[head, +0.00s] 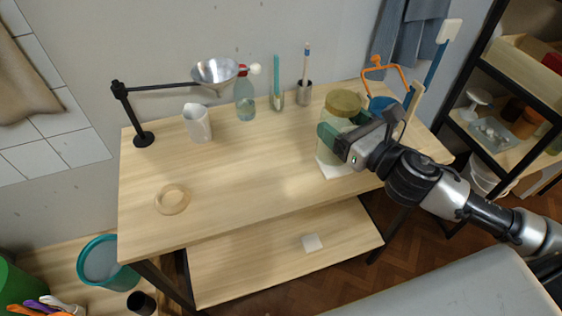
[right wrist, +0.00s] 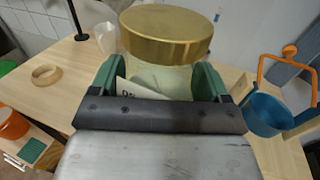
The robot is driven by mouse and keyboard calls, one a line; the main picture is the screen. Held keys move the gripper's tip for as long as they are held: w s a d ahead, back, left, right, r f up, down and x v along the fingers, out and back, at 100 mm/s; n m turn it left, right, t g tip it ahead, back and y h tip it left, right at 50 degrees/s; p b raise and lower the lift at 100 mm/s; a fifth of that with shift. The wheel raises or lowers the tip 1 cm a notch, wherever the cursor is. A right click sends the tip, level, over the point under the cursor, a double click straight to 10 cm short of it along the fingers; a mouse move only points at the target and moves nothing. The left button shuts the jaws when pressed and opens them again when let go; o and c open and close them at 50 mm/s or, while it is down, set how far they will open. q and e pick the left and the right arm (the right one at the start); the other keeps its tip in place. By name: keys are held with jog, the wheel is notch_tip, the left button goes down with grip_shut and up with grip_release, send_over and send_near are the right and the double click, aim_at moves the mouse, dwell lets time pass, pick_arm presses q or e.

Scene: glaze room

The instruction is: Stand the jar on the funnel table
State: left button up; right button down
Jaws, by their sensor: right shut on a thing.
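The jar (head: 335,118) is pale, see-through glass with a gold lid (head: 343,101). It is upright at the right part of the wooden funnel table (head: 240,175), over a white square (head: 333,170). I cannot tell whether its base touches. My right gripper (head: 338,142), with green fingers, is shut around the jar's side. In the right wrist view the jar (right wrist: 160,78) sits between both fingers, its gold lid (right wrist: 166,36) above them and a label partly showing. The metal funnel (head: 214,74) hangs on a black stand at the table's back left. My left gripper is not in view.
A white jug (head: 197,123), a bottle (head: 245,100), and cups with tools (head: 304,94) stand along the back. A blue pot with an orange handle (head: 381,104) is close right of the jar. A ring (head: 172,199) lies front left. The table's middle is clear.

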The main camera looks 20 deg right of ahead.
jog(key=w+a+f, duration=0.1)
jog(key=a+f, duration=0.2)
jog(key=w+a+f, duration=0.2)
jog(key=a+f, duration=0.1)
jog(key=f, duration=0.1)
jog(key=w+a+f+p, duration=0.1)
jog(key=w+a+f, duration=0.1)
jog(key=a+f, duration=0.1)
jog(key=shift+a+f, duration=0.2)
jog(key=shift+a, duration=0.15)
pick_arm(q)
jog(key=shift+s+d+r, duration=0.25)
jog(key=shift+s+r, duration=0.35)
pick_arm(e)
jog(key=shift+f, duration=0.1)
jog(key=shift+c, duration=1.3)
grip_release()
jog(key=shift+f, duration=0.1)
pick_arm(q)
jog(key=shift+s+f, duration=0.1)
pick_arm(e)
jog(key=shift+o, duration=1.3)
